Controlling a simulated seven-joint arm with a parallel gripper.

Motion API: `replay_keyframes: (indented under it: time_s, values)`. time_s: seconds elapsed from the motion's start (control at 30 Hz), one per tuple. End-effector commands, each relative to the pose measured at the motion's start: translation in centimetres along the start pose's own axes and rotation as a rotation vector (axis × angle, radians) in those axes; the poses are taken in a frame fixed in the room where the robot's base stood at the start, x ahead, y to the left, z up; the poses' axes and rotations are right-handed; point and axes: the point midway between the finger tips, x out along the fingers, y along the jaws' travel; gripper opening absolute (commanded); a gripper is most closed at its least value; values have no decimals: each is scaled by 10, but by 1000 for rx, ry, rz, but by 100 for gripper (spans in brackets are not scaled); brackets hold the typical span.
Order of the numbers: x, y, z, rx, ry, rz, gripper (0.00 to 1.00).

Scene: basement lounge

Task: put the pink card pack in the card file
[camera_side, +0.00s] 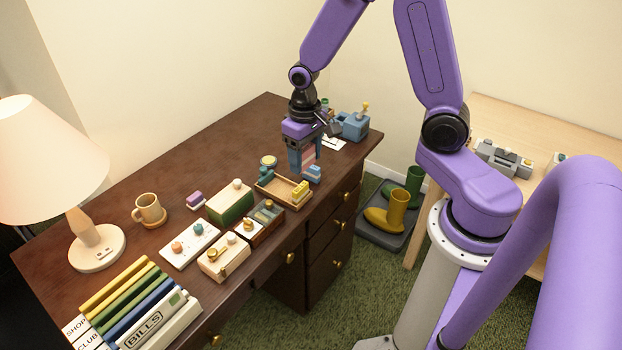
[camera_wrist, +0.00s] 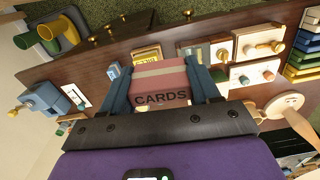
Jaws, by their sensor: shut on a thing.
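My gripper (camera_side: 302,160) is shut on the pink card pack (camera_side: 308,155), above the far part of the dark desk. In the wrist view, the pack (camera_wrist: 165,77) sits between the two blue fingers of my gripper (camera_wrist: 160,84) and bears the word CARDS. A shallow wooden tray (camera_side: 274,195) with a yellow block (camera_side: 300,191) at one end lies just in front of the gripper. It may be the card file; no label makes this sure. The tray also shows beyond the pack in the wrist view (camera_wrist: 147,46), partly hidden.
A small blue block (camera_side: 312,174) stands beside the tray near the desk edge. A green box with a cream lid (camera_side: 229,202), a compartment box (camera_side: 267,216) and a cream box (camera_side: 223,262) stand nearer. A blue device (camera_side: 354,127) stands behind. Bare desk lies left of the gripper.

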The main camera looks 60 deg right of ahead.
Motion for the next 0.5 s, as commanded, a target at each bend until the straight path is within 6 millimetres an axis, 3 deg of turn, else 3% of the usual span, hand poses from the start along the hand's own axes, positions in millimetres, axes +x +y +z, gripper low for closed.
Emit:
replay_keyframes:
  time_s: [0.17,0.5]
  values:
    - [14,34,-1,305,-5,2,31]
    - [48,117,12,1109,-4,2,31]
